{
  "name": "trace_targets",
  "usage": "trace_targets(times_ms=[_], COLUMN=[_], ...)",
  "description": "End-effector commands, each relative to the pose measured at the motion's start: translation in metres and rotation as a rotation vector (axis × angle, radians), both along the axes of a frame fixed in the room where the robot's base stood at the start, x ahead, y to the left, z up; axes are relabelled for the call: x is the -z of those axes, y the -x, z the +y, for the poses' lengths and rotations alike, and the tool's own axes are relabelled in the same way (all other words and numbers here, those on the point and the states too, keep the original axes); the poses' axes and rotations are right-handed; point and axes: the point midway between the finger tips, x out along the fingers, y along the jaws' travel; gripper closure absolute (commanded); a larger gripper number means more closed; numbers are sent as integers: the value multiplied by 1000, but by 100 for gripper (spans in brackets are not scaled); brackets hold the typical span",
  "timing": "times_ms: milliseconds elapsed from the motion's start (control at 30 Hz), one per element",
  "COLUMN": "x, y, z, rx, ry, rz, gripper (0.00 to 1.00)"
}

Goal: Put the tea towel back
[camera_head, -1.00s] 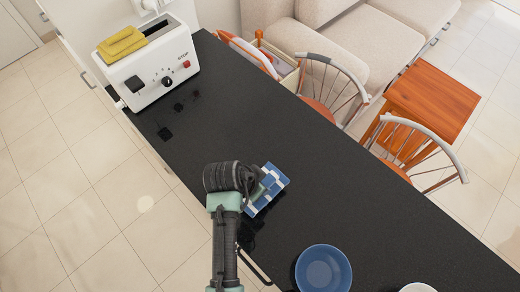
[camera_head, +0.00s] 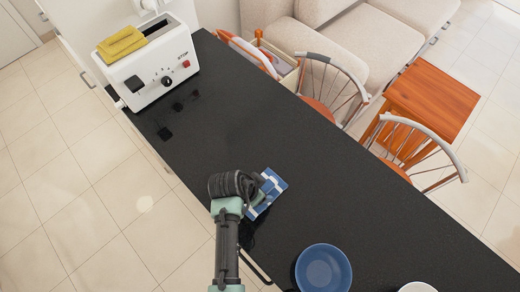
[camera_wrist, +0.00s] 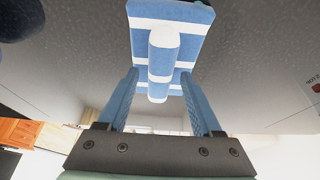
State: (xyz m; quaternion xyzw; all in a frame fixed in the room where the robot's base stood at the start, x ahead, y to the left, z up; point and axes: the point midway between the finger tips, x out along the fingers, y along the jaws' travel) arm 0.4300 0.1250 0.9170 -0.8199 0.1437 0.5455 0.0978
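The tea towel (camera_head: 272,189), blue with white stripes, lies on the black counter (camera_head: 330,185). It has a raised fold in the middle. My gripper (camera_wrist: 160,74) is open over it. In the wrist view the towel (camera_wrist: 192,30) lies beyond the fingertips, and its raised fold is between the two fingers with gaps on both sides. In the head view my wrist covers the left part of the towel and hides the fingertips, so I cannot tell whether they touch the cloth.
A blue bowl (camera_head: 323,269) and part of a white dish (camera_head: 417,288) stand at the counter's near end. A white toaster (camera_head: 150,70) with a yellow cloth (camera_head: 121,44) on top stands at the far left end. Chairs (camera_head: 415,150) line the right side.

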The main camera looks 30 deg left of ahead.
Motion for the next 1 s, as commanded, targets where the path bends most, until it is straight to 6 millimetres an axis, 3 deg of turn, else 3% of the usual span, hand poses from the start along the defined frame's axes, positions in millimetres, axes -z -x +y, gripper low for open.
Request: trace_targets(times_ms=[267, 467, 1000], x=[-1, -15, -100], y=[0, 4, 38], z=[0, 2, 14], rx=[0, 0, -2], ry=[0, -1, -1], rz=[0, -1, -2], gripper=[34, 34, 34])
